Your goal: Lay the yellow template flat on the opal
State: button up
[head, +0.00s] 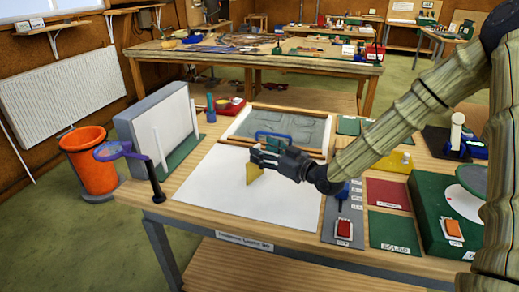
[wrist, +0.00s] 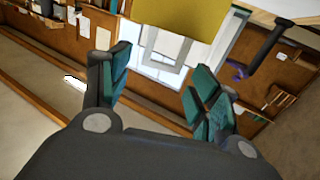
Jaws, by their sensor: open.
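The yellow template (head: 254,174) is a small piece at the tip of my gripper (head: 262,152), tilted over the large white sheet (head: 225,187). Whether it touches the sheet is unclear. In the wrist view the template (wrist: 185,16) fills the top middle, beyond the open fingers (wrist: 160,88); the space between the fingers looks empty. A pale grey glass-like panel (head: 262,124) with outlined shapes lies in a wooden frame behind my gripper. I cannot tell for sure which surface is the opal.
A grey rack (head: 153,118) with upright sheets stands at the left of the table, beside a purple-ringed lamp or magnifier (head: 113,152). Red (head: 388,193) and green (head: 393,232) pads and a green machine (head: 433,215) crowd the right. The white sheet's front left is clear.

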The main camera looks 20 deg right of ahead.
jog(key=b+v, duration=0.1)
jog(key=v, duration=0.7)
jog(key=shift+s, duration=0.15)
jog(key=shift+d+f, duration=0.1)
jog(key=shift+d, duration=0.05)
